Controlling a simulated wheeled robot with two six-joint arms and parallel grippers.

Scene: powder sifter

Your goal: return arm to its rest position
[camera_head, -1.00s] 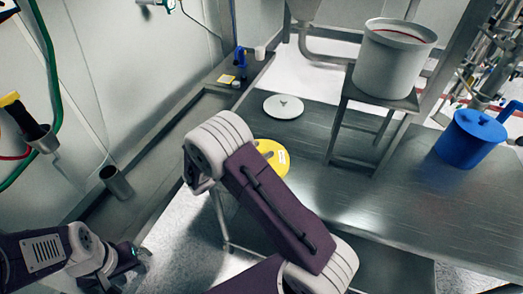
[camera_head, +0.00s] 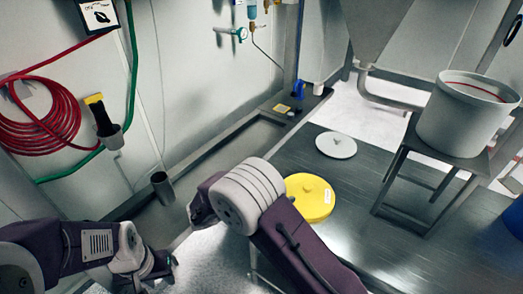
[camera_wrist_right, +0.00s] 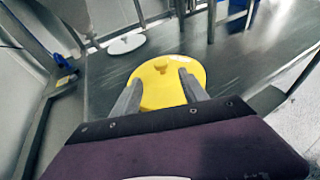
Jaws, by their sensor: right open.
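My right arm (camera_head: 290,235) reaches in from the bottom in the head view. Its gripper is hidden or too unclear there. In the right wrist view my right gripper (camera_wrist_right: 159,78) has its two grey fingers apart with nothing held between them. The yellow lid (camera_head: 312,198) lies on the metal table beyond the arm; in the right wrist view the yellow lid (camera_wrist_right: 165,97) shows behind and between the fingers. My left gripper (camera_head: 160,268) is at the lower left, small and dark, and its jaws cannot be made out.
A white lid (camera_head: 336,145) lies on the metal table (camera_head: 300,150). A white bucket (camera_head: 465,112) stands on a metal stand at the right. A metal cup (camera_head: 162,186) is near the left wall. A red hose (camera_head: 45,125) hangs on that wall.

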